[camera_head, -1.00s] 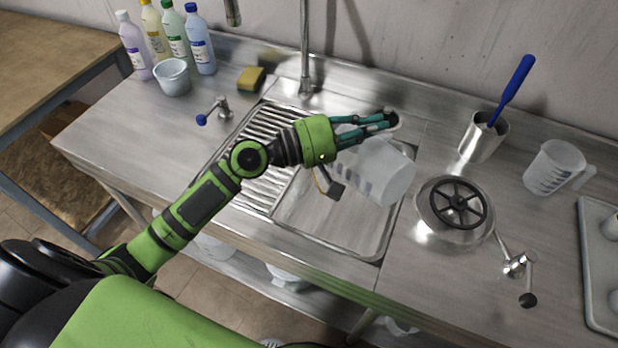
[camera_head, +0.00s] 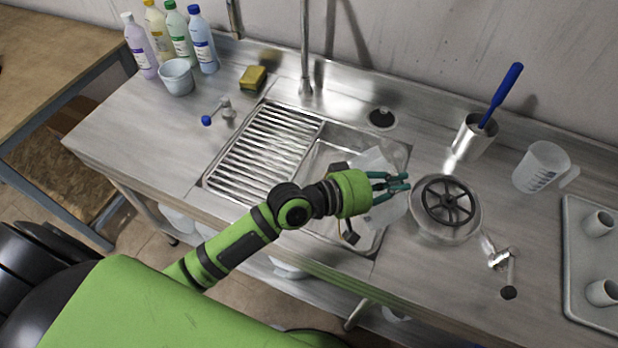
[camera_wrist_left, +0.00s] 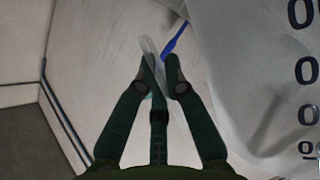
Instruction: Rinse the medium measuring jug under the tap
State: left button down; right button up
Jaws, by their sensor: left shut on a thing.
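A translucent measuring jug (camera_head: 388,212) is held over the right part of the sink basin (camera_head: 318,160), partly hidden behind my left gripper (camera_head: 393,186). That gripper is shut on the jug. In the left wrist view the jug's wall with printed dark marks (camera_wrist_left: 255,85) fills the right side, and a pale strip, which looks like its handle, lies between the fingertips (camera_wrist_left: 158,80). The tap's upright pipe (camera_head: 305,50) stands behind the sink, left of the jug; its outlet is out of frame. My right gripper is not in view.
A ribbed drainer (camera_head: 262,150) lies left of the basin. A drum with a black handwheel (camera_head: 447,203) stands close right of the jug. Another measuring jug (camera_head: 541,166), a metal cup with a blue-handled brush (camera_head: 474,136) and a tray (camera_head: 575,262) are farther right. Bottles and a sponge (camera_head: 253,77) stand left.

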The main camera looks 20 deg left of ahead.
pick_arm(q)
jog(key=shift+r+m+y+p, duration=0.4)
jog(key=shift+r+m+p, duration=0.3)
jog(key=shift+p, duration=1.05)
jog(key=r+m+y+p, duration=0.1)
jog(key=m+p, duration=0.1)
jog(key=p, duration=0.3)
jog(key=shift+y, duration=0.3)
jog(key=shift+d+r+m+y, duration=0.1)
jog(key=shift+m+y, duration=0.2)
jog(key=shift+m, duration=0.2)
jog(key=shift+r+m, duration=0.1)
jog(key=shift+m, duration=0.4)
jog(key=shift+r+m+t+y, duration=0.3)
jog(key=shift+m+y, duration=0.3)
jog(key=shift+r+m+t+y, duration=0.25)
jog(key=shift+m+t+y, duration=0.05)
jog(key=shift+m+y, duration=0.3)
jog(key=shift+r, duration=0.1)
